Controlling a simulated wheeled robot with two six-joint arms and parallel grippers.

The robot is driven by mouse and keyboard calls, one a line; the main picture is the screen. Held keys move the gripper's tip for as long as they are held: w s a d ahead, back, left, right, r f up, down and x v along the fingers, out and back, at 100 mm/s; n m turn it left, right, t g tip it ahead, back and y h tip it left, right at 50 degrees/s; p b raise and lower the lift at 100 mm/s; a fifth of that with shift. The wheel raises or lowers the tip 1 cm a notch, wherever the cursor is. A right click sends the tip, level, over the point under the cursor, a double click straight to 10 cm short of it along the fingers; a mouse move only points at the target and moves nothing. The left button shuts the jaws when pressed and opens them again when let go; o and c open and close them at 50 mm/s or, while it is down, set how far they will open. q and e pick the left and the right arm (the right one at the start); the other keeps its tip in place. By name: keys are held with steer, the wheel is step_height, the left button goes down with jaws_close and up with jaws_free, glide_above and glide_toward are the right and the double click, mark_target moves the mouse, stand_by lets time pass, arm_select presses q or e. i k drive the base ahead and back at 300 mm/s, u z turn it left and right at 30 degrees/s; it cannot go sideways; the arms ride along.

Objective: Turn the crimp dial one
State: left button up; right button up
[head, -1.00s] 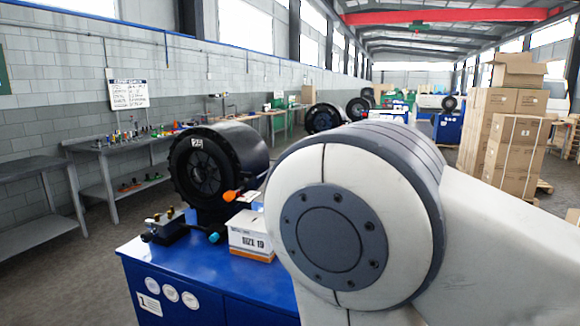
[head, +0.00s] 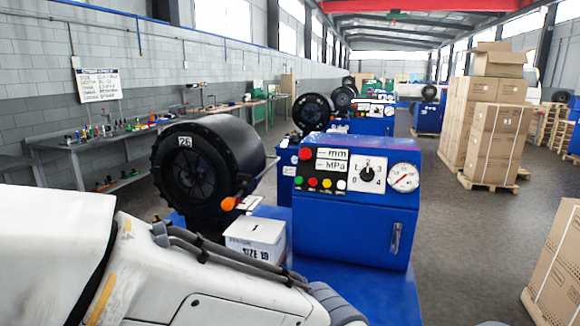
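The nearest blue crimper cabinet (head: 350,233) stands at the centre of the head view. Its upper front panel carries the crimp dial (head: 367,174), a black knob on a white square plate with numbers around it. Which number the knob points to is too small to tell. Left of the dial are mm and MPa displays and a row of coloured buttons (head: 313,183); right of it is a round gauge (head: 404,177). My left arm comes in across the lower left, below the panel and apart from the dial. Neither gripper is in view.
A black crimp head (head: 205,165) marked 26 and a SIZE 19 box (head: 256,240) stand left of the cabinet. More crimpers stand behind. Stacked cartons (head: 490,125) and a carton (head: 556,262) are at the right. The floor between (head: 450,220) is clear.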

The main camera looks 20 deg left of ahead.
mark_target(367, 174)
steer(key=u, duration=0.15)
steer(key=i, duration=1)
